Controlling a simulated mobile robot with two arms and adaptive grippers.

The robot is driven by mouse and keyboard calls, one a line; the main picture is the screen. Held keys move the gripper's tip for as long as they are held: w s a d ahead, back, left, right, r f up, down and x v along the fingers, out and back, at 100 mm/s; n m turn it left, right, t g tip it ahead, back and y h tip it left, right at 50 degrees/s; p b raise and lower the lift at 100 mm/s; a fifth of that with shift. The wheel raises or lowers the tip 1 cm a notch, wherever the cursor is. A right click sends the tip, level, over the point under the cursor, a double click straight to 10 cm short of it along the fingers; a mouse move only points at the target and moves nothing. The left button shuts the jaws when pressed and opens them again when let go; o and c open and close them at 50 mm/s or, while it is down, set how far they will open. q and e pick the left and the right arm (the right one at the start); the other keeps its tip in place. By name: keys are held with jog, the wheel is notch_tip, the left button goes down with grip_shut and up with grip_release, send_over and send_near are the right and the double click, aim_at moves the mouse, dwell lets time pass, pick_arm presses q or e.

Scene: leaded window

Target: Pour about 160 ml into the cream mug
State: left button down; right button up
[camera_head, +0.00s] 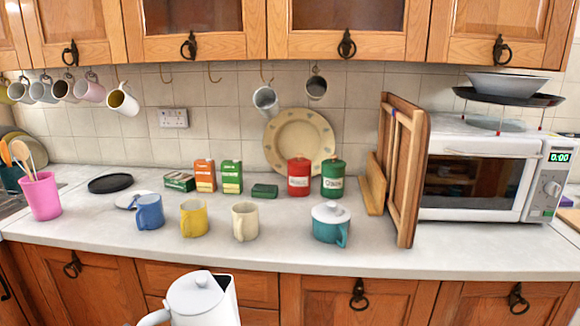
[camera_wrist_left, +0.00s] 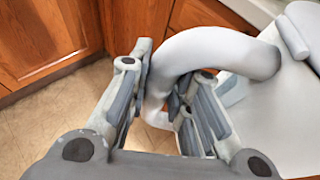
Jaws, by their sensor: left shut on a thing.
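The cream mug (camera_head: 245,221) stands upright on the counter, right of a yellow mug (camera_head: 194,218) and a blue mug (camera_head: 149,212). A white lidded kettle (camera_head: 202,303) is at the bottom of the head view, in front of the counter's edge and apart from the mugs. It looks about upright. In the left wrist view my left gripper (camera_wrist_left: 160,98) is shut on the curved white handle (camera_wrist_left: 225,50) of the kettle (camera_wrist_left: 285,125). My left gripper does not show in the head view. My right gripper is in neither view. The mug's inside is barely visible.
Tea boxes (camera_head: 205,175) and red (camera_head: 299,177) and green (camera_head: 333,178) canisters stand behind. Wooden boards (camera_head: 408,170) and a microwave (camera_head: 475,178) are at right. The counter front near the cream mug is clear.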

pick_arm(q)
jog(key=s+d+r+m+t+h+p, duration=0.1)
jog(key=s+d+r+p, duration=0.1)
jog(key=s+d+r, duration=0.3)
jog(key=shift+s+d+m, duration=0.3)
jog(key=shift+s+d, duration=1.05)
jog(key=shift+d, duration=0.65)
